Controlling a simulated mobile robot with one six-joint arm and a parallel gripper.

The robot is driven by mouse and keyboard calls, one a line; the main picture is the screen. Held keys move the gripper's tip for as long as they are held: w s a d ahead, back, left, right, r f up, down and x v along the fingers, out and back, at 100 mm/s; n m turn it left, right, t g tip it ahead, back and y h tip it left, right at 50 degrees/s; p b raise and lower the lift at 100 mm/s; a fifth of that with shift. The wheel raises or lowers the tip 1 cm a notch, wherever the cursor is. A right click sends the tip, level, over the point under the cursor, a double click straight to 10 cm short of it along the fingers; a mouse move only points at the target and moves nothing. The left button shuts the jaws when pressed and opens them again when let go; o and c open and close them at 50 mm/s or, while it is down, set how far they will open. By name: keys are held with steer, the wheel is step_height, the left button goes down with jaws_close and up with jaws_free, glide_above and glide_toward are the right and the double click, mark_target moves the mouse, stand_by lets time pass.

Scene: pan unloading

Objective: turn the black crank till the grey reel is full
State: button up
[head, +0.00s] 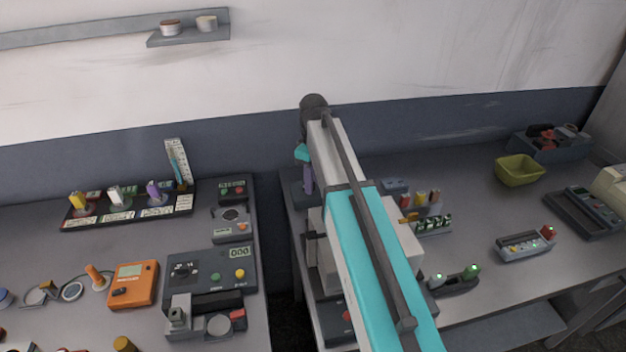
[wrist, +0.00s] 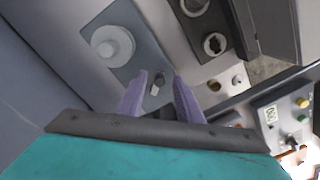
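In the wrist view, the two purple fingers of my gripper (wrist: 160,77) are apart, with a small grey-and-dark knob (wrist: 156,87) showing between their tips. I cannot tell whether this knob is the crank's handle or whether a finger touches it. A pale round part (wrist: 112,46), perhaps the reel, sits on a grey plate to the upper left of the fingers. How full it is cannot be seen. In the head view my gripper (head: 307,180) points down at the left end of the right bench, and my arm hides most of the station there.
A dark panel with round fittings (wrist: 214,44) lies right of the fingers in the wrist view. In the head view, the right bench (head: 475,190) also bears a yellow-green bin (head: 519,170). The left bench holds an orange box (head: 134,285). A gap separates the benches.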

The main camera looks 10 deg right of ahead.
jaws_close()
stand_by(0.5)
steer(key=m, duration=0.2)
steer(key=a+m, duration=0.1)
steer(key=m, duration=0.1)
steer(key=shift+s, duration=0.3)
steer(key=shift+a+m, duration=0.3)
steer(key=shift+m, duration=0.65)
steer(key=shift+a+m, duration=0.25)
steer(key=shift+m, duration=0.7)
jaws_free()
steer(key=shift+s, duration=0.1)
